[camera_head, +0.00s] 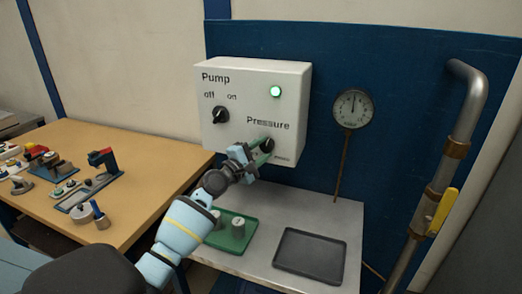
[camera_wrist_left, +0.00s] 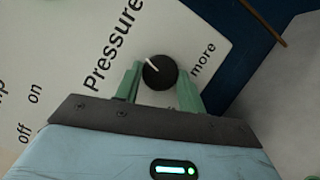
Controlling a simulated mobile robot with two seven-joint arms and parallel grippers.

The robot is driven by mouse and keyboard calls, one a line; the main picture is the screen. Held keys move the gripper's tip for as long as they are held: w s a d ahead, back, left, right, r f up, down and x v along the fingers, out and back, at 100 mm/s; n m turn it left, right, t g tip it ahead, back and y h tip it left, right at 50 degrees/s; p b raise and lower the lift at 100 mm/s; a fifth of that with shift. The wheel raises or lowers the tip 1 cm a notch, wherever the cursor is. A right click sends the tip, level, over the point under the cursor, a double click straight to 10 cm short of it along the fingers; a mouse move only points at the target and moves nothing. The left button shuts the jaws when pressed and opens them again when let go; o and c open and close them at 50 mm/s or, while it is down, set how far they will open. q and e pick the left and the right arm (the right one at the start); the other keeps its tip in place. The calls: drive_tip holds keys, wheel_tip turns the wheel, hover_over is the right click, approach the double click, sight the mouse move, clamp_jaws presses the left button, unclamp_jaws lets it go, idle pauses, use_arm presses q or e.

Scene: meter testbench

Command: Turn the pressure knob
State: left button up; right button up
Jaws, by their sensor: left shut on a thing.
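The pressure knob (camera_head: 267,145) is a small black dial under the word Pressure on the white pump box (camera_head: 240,75). In the left wrist view the knob (camera_wrist_left: 160,72) shows a white pointer line toward its upper left. My left gripper (camera_head: 262,152) reaches up to the box. Its two green fingers (camera_wrist_left: 160,90) stand on either side of the knob and are shut on it. The fingers partly cover the knob in the head view. The gauge (camera_head: 353,108) on the blue wall has a white face, with its needle pointing about straight up. My right gripper is not in view.
The pump switch (camera_head: 220,114) and a lit green lamp (camera_head: 275,91) are on the same box. Below are a green tray (camera_head: 248,221) with weights and an empty dark tray (camera_head: 310,257). A pipe with a yellow lever (camera_head: 443,211) stands at right. A wooden table (camera_head: 130,150) holds fixtures at left.

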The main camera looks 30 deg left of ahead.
use_arm(q)
drive_tip(key=o, duration=1)
drive_tip(key=shift+s+a+f, duration=0.15)
drive_tip(key=shift+s, duration=1.15)
drive_tip(key=shift+s+a+f, duration=0.2)
drive_tip(key=shift+s, duration=1.05)
drive_tip(key=shift+s+a+f, duration=0.15)
drive_tip(key=shift+s, duration=1.15)
